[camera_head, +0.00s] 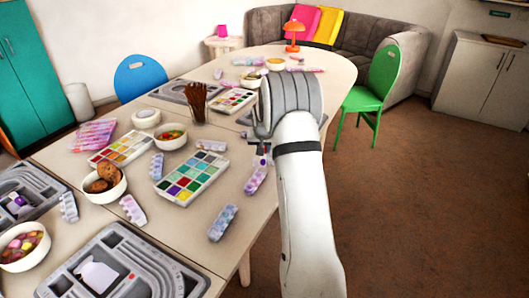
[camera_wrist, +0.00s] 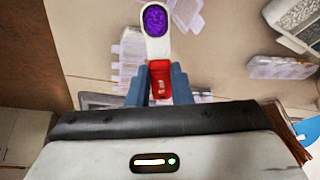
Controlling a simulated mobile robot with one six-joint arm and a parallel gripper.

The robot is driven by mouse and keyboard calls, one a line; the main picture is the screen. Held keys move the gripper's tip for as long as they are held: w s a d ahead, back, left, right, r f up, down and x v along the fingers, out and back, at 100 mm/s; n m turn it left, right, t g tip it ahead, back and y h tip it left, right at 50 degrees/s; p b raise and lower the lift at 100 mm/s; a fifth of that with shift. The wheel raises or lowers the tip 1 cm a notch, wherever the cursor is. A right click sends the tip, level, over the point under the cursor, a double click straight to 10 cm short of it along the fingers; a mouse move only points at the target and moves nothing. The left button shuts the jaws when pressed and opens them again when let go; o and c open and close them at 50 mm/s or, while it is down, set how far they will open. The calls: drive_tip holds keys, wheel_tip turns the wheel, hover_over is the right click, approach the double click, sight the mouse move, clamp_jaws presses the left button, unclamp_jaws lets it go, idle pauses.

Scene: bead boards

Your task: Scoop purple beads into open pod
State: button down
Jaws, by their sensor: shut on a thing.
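My gripper (camera_wrist: 160,88) is shut on the red handle of a scoop (camera_wrist: 160,80). The scoop's pale head points away from the fingers, and its round bowl holds purple beads (camera_wrist: 156,20). In the head view my gripper (camera_head: 260,142) is above the table's right side, and a small purple spot shows below it. A pink-purple pod (camera_head: 256,180) lies just below the gripper there. In the wrist view a translucent pod (camera_wrist: 186,14) lies right beside the scoop head, partly covered by it; its lids seem raised. Another pod (camera_wrist: 126,68) lies left of the scoop.
A bead palette (camera_head: 192,178) with coloured compartments lies left of the gripper. Another pod (camera_head: 222,222) lies near the table's right edge. Bowls, a cup of brown sticks (camera_head: 197,103) and grey bead boards (camera_head: 120,265) crowd the left. A green chair (camera_head: 378,90) stands behind right.

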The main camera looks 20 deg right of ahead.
drive_tip(key=shift+s+a+r+t+h+b, duration=0.15)
drive_tip(key=shift+t+b, duration=0.1)
drive_tip(key=shift+b, duration=0.8)
drive_tip(key=shift+s+d+t+h+b, duration=0.15)
drive_tip(key=shift+t+b, duration=0.1)
drive_tip(key=shift+b, duration=0.75)
drive_tip(key=shift+w+a+r, duration=0.1)
drive_tip(key=shift+r, duration=0.05)
drive_tip(key=shift+a+b, duration=0.1)
drive_tip(key=shift+b, duration=0.85)
drive_tip(key=shift+s+r+t+b, duration=0.2)
drive_tip(key=shift+t+b, duration=0.2)
drive_tip(key=shift+b, duration=0.15)
drive_tip(key=shift+s+f+h+b, duration=0.15)
drive_tip(key=shift+h+b, duration=0.15)
drive_tip(key=shift+b, duration=0.6)
drive_tip(key=shift+s+a+r+t+h+b, duration=0.3)
drive_tip(key=shift+t+b, duration=0.4)
drive_tip(key=shift+b, duration=2.85)
drive_tip(key=shift+s+a+r+t+h+b, duration=0.15)
drive_tip(key=shift+s+t+h+b, duration=0.4)
drive_tip(key=shift+b, duration=3)
drive_tip(key=shift+w+r+t+y+b, duration=0.15)
drive_tip(key=shift+r+t+y+b, duration=0.1)
drive_tip(key=shift+b, duration=0.25)
drive_tip(key=shift+f+b, duration=0.2)
drive_tip(key=shift+b, duration=0.5)
